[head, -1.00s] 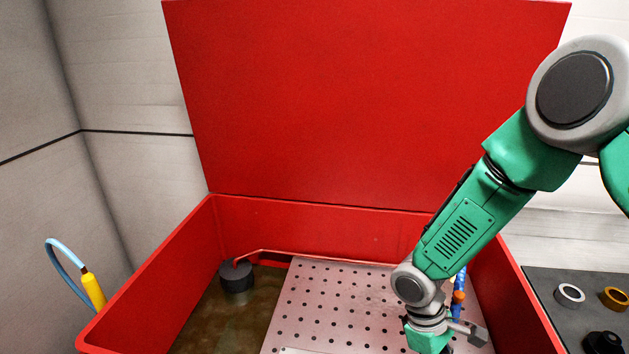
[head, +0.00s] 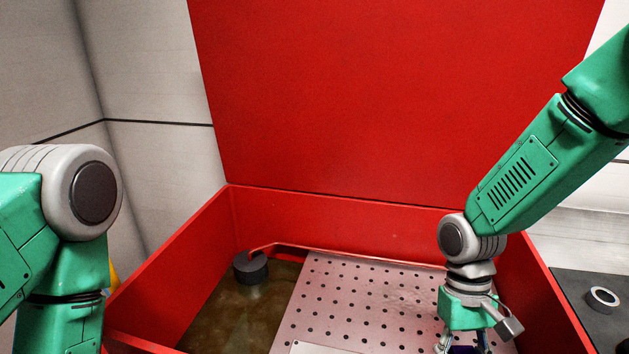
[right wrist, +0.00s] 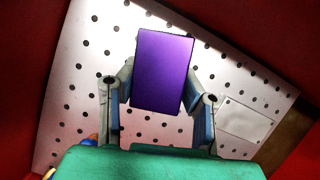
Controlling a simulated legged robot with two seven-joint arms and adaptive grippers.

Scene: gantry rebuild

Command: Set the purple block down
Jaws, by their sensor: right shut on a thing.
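The purple block (right wrist: 162,70) is between the fingers of my right gripper (right wrist: 159,92) in the right wrist view. The gripper is shut on it, with a finger on each side. A dark purple part of the block (head: 465,350) shows at the bottom edge of the head view, under my right gripper (head: 464,345). The perforated metal plate (head: 345,300) lies beneath; I cannot tell whether the block touches it. My left arm shows at the left of the head view, but its gripper is out of frame.
The plate sits inside a red tub (head: 340,225) with a tall raised red lid (head: 390,100). A dark round pump (head: 250,267) stands in murky liquid left of the plate. A dark bench with a metal ring (head: 603,297) lies right of the tub. A pale flat panel (right wrist: 245,122) rests on the plate.

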